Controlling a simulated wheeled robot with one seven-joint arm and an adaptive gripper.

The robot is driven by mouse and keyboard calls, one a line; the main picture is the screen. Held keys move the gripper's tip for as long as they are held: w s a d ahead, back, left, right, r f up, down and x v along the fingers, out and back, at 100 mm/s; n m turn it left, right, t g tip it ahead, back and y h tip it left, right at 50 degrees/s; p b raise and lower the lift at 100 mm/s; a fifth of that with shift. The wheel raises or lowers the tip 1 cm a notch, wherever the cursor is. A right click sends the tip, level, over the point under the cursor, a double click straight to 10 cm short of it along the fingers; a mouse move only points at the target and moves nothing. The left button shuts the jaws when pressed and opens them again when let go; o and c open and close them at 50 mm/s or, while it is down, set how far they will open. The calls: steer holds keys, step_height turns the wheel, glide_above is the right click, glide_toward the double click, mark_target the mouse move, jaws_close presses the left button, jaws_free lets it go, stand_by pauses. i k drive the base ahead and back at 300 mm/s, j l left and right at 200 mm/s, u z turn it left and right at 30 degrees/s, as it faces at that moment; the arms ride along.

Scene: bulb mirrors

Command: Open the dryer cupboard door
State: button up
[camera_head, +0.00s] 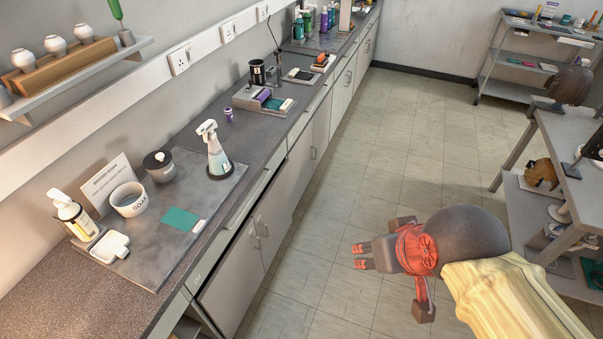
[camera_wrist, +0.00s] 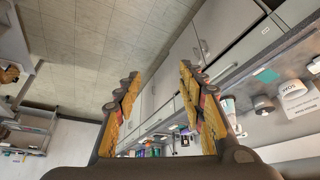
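A row of grey cupboard doors runs under the long counter at the left of the head view. The nearest full door (camera_head: 234,282) and the door beside it (camera_head: 274,228) look shut, with small handles side by side near their tops. I cannot tell which one is the dryer cupboard door. My gripper (camera_head: 360,256) is over the floor aisle, right of the doors and apart from them. In the wrist view my gripper (camera_wrist: 158,85) has its fingers spread with nothing between them. Cupboard doors (camera_wrist: 186,52) also show there, upside down, beyond the right finger.
The counter (camera_head: 120,312) carries a spray bottle (camera_head: 214,152), a white bowl (camera_head: 128,202) and other items. A grey shelf trolley (camera_head: 505,85) stands at the back right, and shelving (camera_head: 515,200) stands near my arm. The tiled aisle (camera_head: 385,130) is clear.

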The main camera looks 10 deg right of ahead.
mark_target(300, 156)
steer(key=i+l, duration=0.3)
steer(key=i, duration=0.2)
steer(key=i+l+z, duration=0.1)
steer(key=i+l, duration=0.15)
steer(key=i, duration=0.25)
steer(key=i+l, duration=0.25)
steer(key=i, duration=0.25)
steer(key=i+l, duration=0.25)
steer(key=i, duration=0.25)
steer(key=i+l+z, duration=0.1)
steer(key=i+l, duration=0.15)
steer(key=i, duration=0.25)
steer(key=i+l, duration=0.2)
steer(key=i, duration=0.3)
